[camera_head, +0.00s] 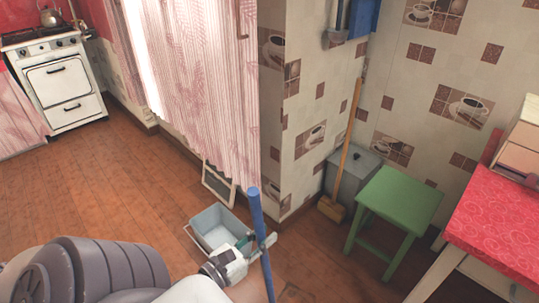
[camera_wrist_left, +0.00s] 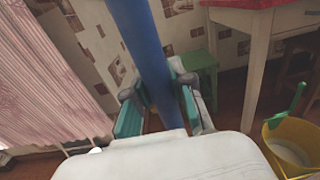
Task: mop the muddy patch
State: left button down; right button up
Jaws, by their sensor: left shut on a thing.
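My left gripper (camera_head: 262,246) is shut on the blue pole (camera_head: 257,218) of a mop. The wrist view shows the pole (camera_wrist_left: 147,50) standing, slightly tilted, between the teal-lined fingers of the gripper (camera_wrist_left: 158,108). The mop's head is out of view in both pictures. I cannot make out the muddy patch clearly; a darker area of floor at the bottom edge of the head view is too cut off to tell. My right gripper is not in view.
A grey-blue tub (camera_head: 211,216) stands on the floor by the wall corner. A green stool (camera_head: 400,200), a broom (camera_head: 333,208) and a red-topped table (camera_head: 500,215) stand right. A yellow bucket (camera_wrist_left: 272,143) shows in the wrist view. The wooden floor (camera_head: 90,190) at left is clear.

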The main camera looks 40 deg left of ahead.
pick_arm(q)
jog(key=shift+s, duration=0.7)
jog(key=shift+r, duration=0.1)
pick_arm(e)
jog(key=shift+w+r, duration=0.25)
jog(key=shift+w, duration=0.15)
pick_arm(q)
jog(key=shift+s, duration=2.35)
jog(key=shift+s+a+p, duration=1.4)
jog(key=shift+a+p, duration=0.2)
jog(key=shift+p, duration=0.25)
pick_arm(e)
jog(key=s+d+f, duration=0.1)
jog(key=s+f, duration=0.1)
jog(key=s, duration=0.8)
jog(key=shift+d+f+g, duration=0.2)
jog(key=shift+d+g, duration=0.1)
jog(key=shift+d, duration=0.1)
